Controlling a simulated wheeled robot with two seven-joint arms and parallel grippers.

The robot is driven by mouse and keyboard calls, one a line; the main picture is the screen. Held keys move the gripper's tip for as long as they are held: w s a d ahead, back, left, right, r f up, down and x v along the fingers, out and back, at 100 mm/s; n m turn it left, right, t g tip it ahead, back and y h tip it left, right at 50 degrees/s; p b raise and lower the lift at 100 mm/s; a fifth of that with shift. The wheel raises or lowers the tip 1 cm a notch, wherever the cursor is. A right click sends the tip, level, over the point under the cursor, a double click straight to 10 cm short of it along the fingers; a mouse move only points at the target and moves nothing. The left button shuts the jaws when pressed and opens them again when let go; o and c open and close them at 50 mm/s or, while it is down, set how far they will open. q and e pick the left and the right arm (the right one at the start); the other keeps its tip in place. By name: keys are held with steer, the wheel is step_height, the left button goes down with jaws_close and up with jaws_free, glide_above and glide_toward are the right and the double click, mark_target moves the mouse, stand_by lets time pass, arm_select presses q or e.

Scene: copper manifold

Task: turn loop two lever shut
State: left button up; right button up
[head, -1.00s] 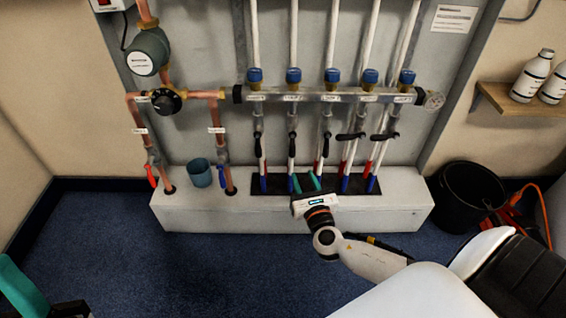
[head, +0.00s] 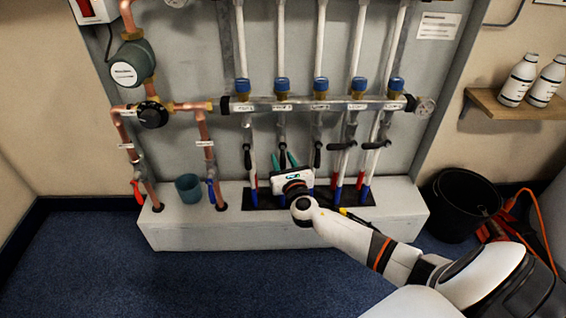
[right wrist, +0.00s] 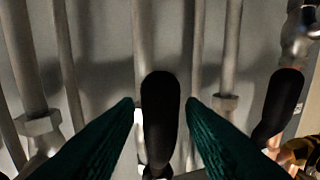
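The manifold (head: 310,106) is a horizontal metal bar with blue-capped valves and black levers below. The loop two lever (right wrist: 160,115) is black and rounded. It points along its pipe and shows upright in the right wrist view. My right gripper (right wrist: 160,104) is open, with one teal finger on each side of this lever and a visible gap on both sides. In the head view my right gripper (head: 283,158) is in front of the second pipe and largely hides the lever. My left gripper is out of view.
The levers of loop one (head: 247,158) and loop three (head: 317,155) hang vertical on either side. Loops four (head: 341,146) and five (head: 376,144) have levers lying crosswise. A white plinth (head: 180,232) juts out below. A black bucket (head: 465,205) stands at right.

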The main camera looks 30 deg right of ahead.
steer(key=shift+c, duration=0.4)
jaws_close()
